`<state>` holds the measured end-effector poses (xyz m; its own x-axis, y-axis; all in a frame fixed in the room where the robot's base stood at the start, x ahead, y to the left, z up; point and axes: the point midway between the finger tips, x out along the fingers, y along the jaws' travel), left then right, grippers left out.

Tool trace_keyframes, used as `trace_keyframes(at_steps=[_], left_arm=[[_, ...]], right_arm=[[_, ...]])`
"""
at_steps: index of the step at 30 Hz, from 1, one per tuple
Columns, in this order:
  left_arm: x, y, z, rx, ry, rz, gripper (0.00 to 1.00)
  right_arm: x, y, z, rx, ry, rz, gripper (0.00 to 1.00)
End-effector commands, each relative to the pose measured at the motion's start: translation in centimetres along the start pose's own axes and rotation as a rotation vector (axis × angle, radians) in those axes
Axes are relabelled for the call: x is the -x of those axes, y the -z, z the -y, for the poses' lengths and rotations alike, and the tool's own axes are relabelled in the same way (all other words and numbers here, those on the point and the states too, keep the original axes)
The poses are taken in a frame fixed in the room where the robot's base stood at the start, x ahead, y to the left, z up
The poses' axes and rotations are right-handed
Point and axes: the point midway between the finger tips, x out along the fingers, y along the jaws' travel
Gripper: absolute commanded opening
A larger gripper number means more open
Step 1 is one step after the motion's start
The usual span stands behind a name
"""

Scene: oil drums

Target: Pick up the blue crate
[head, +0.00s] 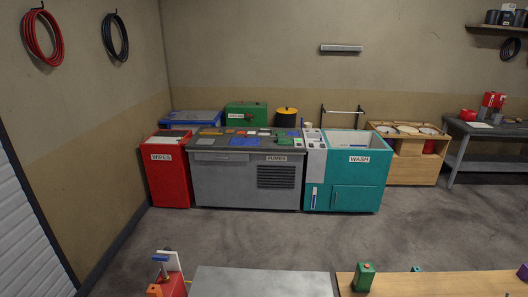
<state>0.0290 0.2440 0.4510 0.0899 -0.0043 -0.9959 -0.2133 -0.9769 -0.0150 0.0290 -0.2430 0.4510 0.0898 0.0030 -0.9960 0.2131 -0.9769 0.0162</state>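A blue box-like thing with a greyish top (193,118) stands at the back left, behind the red bin and the grey bench. Its lower part is hidden, and I cannot tell whether it is the blue crate. A small flat blue piece (245,142) lies on top of the grey bench (245,182). Neither of my grippers is in view.
A red bin (169,178) labelled WIPES and a teal wash unit (345,190) flank the grey bench. A green box (246,115) stands behind. A wooden cabinet (413,170) is farther right. Grey and wooden tops (262,283) cross the near edge. The floor (230,238) between is clear.

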Motion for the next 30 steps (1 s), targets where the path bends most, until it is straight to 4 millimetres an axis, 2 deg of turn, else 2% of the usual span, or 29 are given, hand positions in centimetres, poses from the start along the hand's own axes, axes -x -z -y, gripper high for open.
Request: trace_keyframes(at_steps=[25, 26, 27, 28, 30], left_arm=[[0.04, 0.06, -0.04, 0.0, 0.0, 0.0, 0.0], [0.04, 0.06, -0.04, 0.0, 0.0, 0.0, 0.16], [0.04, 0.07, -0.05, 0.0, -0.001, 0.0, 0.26], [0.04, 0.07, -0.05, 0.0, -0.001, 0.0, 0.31], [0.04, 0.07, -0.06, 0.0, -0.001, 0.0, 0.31]], right_arm=[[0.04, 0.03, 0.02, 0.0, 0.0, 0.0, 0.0], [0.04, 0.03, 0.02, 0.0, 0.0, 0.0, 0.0], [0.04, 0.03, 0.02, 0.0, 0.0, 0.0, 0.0], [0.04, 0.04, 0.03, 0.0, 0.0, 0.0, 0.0], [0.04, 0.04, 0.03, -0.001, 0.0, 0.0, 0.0]])
